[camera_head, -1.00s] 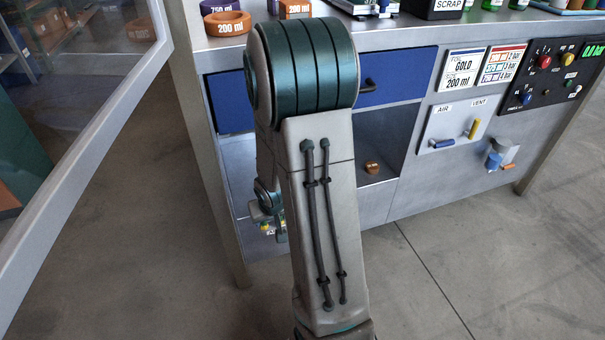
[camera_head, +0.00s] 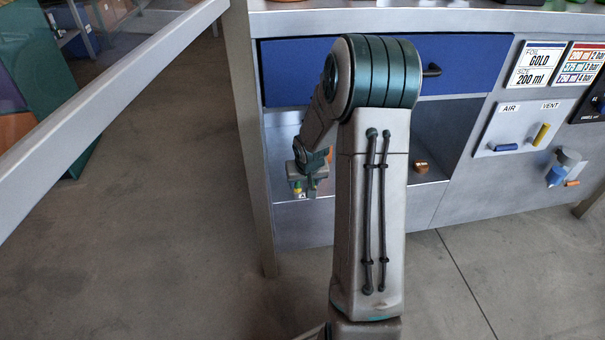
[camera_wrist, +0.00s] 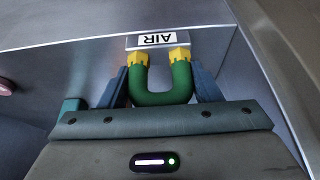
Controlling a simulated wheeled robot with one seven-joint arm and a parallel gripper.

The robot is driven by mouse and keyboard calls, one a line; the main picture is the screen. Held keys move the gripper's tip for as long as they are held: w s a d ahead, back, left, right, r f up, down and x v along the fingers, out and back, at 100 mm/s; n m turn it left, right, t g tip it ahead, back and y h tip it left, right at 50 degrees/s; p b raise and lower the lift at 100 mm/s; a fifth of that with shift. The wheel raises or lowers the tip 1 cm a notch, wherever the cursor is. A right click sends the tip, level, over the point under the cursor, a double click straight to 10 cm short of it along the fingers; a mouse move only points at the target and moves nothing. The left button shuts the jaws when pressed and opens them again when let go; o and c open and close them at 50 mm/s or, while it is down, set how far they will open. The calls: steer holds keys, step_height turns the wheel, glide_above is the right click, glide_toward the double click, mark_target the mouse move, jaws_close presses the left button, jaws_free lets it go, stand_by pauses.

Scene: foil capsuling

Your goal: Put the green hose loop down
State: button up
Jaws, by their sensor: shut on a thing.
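The green hose loop (camera_wrist: 160,97) is a U-shaped tube with two yellow end fittings. In the wrist view it sits between the two blue-grey fingers of my gripper (camera_wrist: 162,88), which are shut on it. The yellow ends point away from my palm, toward a label reading AIR upside down. In the head view my gripper (camera_head: 308,182) hangs at the left part of the bench's open lower bay. A bit of yellow shows there, but the loop is mostly hidden and small. Whether the loop touches the shelf cannot be told.
The open bay (camera_head: 418,135) lies under a blue drawer (camera_head: 465,75), with a small orange-brown part (camera_head: 421,166) on its shelf. A metal bench leg (camera_head: 257,150) stands left of my gripper. An AIR and VENT valve panel (camera_head: 520,128) is at right.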

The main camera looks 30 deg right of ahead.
steer(key=shift+w+d, duration=0.15)
steer(key=shift+w, duration=0.4)
steer(key=shift+w+d, duration=0.15)
steer(key=shift+w, duration=0.4)
steer(key=w, duration=0.1)
steer(key=w+d+b, duration=0.1)
steer(key=w, duration=0.1)
steer(key=shift+w+f, duration=0.1)
steer(key=shift+w, duration=0.1)
steer(key=shift+f+b, duration=0.5)
steer(key=shift+f, duration=0.15)
steer(key=shift+s, duration=0.1)
steer(key=shift+f, duration=0.2)
steer(key=o, duration=1)
steer(key=shift+o, duration=0.2)
